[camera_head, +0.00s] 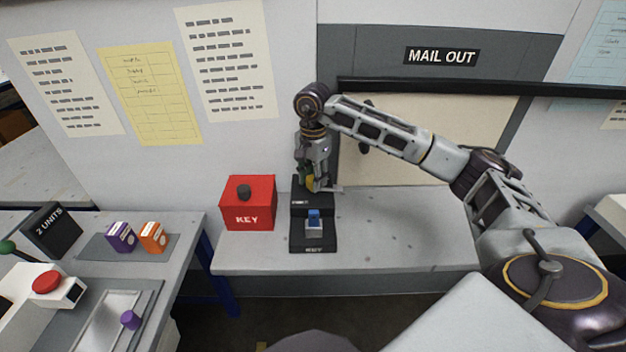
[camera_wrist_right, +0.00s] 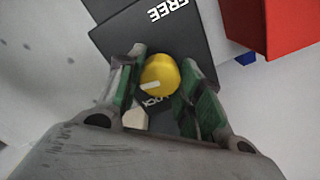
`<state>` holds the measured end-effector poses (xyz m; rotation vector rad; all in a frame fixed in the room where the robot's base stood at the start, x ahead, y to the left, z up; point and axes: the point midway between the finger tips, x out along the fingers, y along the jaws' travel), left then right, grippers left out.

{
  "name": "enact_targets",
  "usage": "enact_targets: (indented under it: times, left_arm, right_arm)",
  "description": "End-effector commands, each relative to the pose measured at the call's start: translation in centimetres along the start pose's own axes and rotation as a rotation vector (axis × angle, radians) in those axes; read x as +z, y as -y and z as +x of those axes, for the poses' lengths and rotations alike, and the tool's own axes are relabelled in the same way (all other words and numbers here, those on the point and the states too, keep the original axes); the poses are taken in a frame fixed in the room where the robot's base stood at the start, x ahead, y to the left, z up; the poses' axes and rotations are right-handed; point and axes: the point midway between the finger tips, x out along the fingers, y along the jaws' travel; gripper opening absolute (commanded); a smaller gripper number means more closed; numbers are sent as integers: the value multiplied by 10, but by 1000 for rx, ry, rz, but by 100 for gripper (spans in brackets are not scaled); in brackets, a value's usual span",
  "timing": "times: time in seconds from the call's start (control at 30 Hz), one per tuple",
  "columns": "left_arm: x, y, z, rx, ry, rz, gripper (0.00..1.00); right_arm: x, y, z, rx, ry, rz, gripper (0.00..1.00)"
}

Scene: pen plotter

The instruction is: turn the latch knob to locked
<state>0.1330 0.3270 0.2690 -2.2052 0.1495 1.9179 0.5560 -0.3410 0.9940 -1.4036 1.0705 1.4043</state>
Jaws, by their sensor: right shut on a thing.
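The yellow latch knob (camera_wrist_right: 160,70) has a white mark that points to the left in the right wrist view. In the head view it shows only partly (camera_head: 310,183), at the back of the black latch unit (camera_head: 298,228). My right gripper (camera_wrist_right: 163,76) is shut on the knob, with a green-padded finger on each side; it also shows in the head view (camera_head: 315,182). The word FREE stands at the top of the wrist view, upside down. Another label below the knob is partly hidden. My left gripper is not in view.
A red KEY box (camera_head: 250,213) stands close on the left of the latch unit. A blue and grey piece (camera_head: 314,220) sits on the unit's front part. A dark rail (camera_head: 480,87) crosses the wall panel behind. The shelf (camera_head: 410,235) is clear to the right.

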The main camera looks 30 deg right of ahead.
Motion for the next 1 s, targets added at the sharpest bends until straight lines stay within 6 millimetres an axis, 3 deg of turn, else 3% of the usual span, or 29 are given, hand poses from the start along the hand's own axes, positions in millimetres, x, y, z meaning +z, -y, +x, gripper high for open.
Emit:
enact_targets:
  times: [0.27, 0.87, 0.9, 1.0]
  left_arm:
    - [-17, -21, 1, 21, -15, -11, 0]
    - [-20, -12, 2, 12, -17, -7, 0]
    - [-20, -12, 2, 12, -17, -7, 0]
    - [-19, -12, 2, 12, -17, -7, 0]
  right_arm:
    - [0, 1, -1, -3, -1, -133, 12]
    - [0, 0, -1, -3, -1, -180, 12]
    - [0, 0, -1, -3, -1, -180, 38]
    - [0, 0, -1, -2, -1, -180, 51]
